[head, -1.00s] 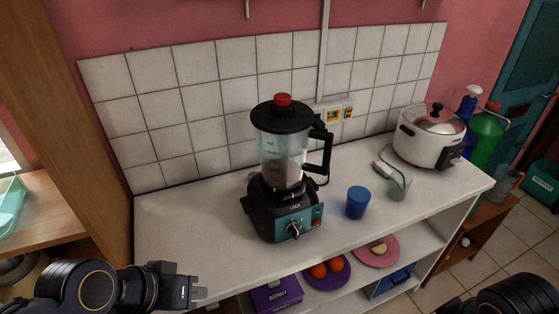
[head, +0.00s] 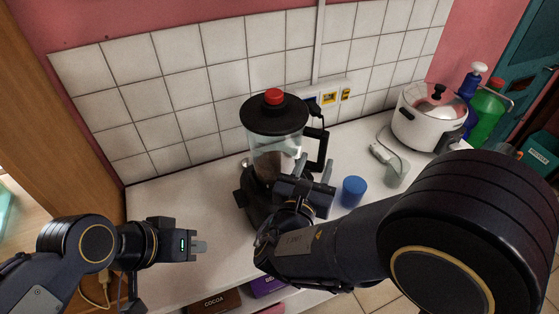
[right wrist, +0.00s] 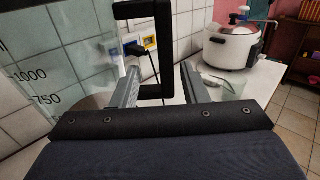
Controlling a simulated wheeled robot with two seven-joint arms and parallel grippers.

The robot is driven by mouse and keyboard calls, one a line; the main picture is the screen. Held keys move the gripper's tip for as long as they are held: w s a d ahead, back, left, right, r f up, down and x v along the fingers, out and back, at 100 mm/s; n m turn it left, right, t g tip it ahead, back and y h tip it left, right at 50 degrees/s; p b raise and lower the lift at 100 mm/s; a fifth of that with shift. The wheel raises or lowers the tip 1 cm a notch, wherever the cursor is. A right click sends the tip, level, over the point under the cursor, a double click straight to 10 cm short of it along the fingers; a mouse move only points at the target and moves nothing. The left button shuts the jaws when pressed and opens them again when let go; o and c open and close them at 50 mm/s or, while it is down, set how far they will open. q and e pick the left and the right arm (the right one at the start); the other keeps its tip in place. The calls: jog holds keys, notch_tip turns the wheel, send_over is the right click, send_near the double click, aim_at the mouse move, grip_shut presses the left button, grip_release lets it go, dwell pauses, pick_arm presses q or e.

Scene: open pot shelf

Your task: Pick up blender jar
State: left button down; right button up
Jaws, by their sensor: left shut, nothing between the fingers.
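The blender jar (head: 275,152) stands upright on its black base, with a black lid, red cap and black handle (head: 322,150). My right gripper (head: 315,161) is open beside the jar, fingers pointing at the handle. In the right wrist view, the clear jar wall (right wrist: 60,55) fills the left side. The handle (right wrist: 163,45) shows between the two open fingertips (right wrist: 159,70); I cannot tell how deep it sits between them. My left gripper (head: 200,247) is shut and empty over the counter's front left.
A blue cup (head: 354,191) stands just right of my right gripper. A clear cup (head: 396,173) and a white cooker (head: 428,118) are further right. A tiled wall (head: 190,90) is close behind. The counter's left part (head: 175,205) is clear.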

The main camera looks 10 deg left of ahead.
jog(key=w, duration=0.1)
jog(key=w+d+p, duration=0.1)
jog(key=w, duration=0.3)
jog(key=shift+d+p, duration=0.3)
jog(key=shift+s, duration=0.1)
grip_shut()
dwell(0.8)
jog(key=shift+r, duration=0.1)
